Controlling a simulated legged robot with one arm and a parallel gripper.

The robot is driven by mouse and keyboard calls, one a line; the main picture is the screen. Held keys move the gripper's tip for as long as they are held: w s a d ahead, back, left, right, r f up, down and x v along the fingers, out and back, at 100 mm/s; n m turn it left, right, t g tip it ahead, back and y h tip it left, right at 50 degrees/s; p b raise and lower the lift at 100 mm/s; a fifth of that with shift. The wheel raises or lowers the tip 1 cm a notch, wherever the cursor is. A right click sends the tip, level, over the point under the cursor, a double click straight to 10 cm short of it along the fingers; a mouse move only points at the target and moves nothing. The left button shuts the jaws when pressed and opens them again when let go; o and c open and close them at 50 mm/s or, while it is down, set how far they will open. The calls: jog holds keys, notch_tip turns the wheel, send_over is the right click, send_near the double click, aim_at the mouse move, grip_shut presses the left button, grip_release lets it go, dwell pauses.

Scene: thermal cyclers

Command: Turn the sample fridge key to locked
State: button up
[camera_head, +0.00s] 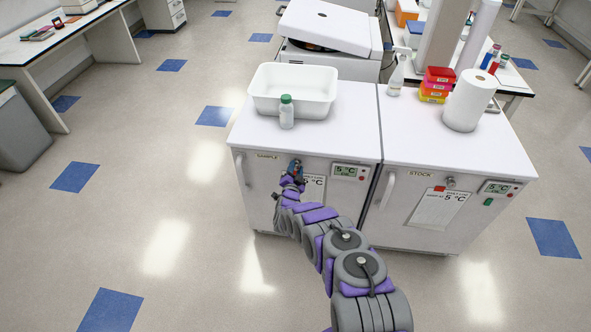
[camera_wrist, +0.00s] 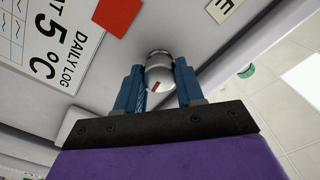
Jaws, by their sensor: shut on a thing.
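The sample fridge (camera_head: 262,205) is the left white unit under the counter, with a "SAMPLE" label (camera_head: 268,156) on its door. My gripper (camera_head: 295,170) is at the upper middle of that door, just right of the label. In the wrist view, my gripper's blue fingers (camera_wrist: 158,84) are shut on the sample fridge key (camera_wrist: 159,72), a silver rounded piece on the door with a small red mark on its face. One finger lies on each side of it. In the head view my gripper hides the key.
The stock fridge (camera_head: 420,235) stands right of it, with its own lock (camera_head: 451,181). A white tray (camera_head: 262,105), a green-capped bottle (camera_head: 287,115) and a paper roll (camera_head: 469,100) are on top. The daily log sheet (camera_wrist: 50,50) is beside my gripper.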

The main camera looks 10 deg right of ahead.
jog(key=shift+s+f+m, duration=0.1)
jog(key=shift+f+m, duration=0.1)
jog(key=shift+m, duration=0.8)
jog(key=o, duration=0.8)
jog(key=shift+o, duration=1.2)
jog(key=shift+r, duration=0.1)
jog(key=p+v, duration=0.4)
jog(key=v, duration=1.3)
jog(key=shift+a, duration=0.1)
